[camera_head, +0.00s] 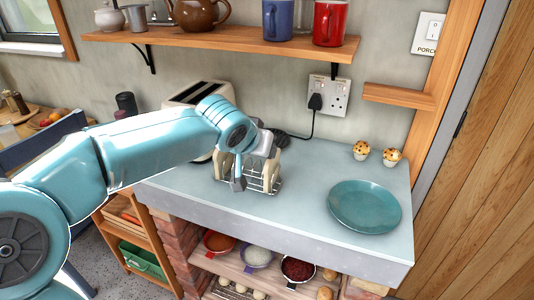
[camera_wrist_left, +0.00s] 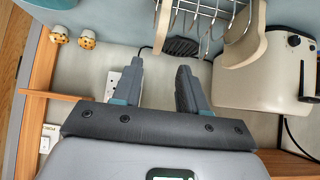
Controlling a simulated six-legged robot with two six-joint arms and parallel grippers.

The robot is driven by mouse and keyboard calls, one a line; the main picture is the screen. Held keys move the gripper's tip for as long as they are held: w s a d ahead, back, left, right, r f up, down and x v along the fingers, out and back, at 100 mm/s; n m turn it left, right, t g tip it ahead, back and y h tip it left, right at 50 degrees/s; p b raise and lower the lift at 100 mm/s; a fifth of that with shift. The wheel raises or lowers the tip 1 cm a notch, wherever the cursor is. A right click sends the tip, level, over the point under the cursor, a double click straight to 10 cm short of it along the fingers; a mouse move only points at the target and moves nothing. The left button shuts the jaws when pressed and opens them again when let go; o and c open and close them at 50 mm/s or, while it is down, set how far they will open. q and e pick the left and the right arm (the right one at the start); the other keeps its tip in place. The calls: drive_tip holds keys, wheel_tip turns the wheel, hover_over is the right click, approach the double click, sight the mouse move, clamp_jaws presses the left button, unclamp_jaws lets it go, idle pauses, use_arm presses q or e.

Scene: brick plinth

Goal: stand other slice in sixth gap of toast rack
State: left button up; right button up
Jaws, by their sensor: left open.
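The wire toast rack (camera_head: 262,184) stands on the pale counter, partly hidden by my left gripper; its wires also show in the wrist view (camera_wrist_left: 208,14). One pale slice of bread (camera_head: 222,164) stands at the rack's left end. Another slice (camera_head: 271,174) stands towards its right end. In the wrist view the slices are at the left (camera_wrist_left: 163,24) and right (camera_wrist_left: 247,44) of the wires, with empty gaps between. My left gripper (camera_wrist_left: 160,65) is open, with nothing between its fingers. In the head view it is at the rack, in front of it. My right gripper is out of view.
A cream toaster (camera_head: 200,94) stands behind the rack, partly hidden by my left arm. A teal plate (camera_head: 365,206) lies at the right, with two muffins (camera_head: 391,157) behind it. A wooden shelf (camera_head: 230,40) with mugs hangs above. The counter between rack and plate is clear.

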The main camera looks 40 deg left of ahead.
use_arm(q)
drive_tip(key=v, duration=0.3)
drive_tip(key=shift+s+r, duration=0.1)
drive_tip(key=shift+r, duration=0.05)
drive_tip(key=shift+s, duration=0.1)
idle(0.4)
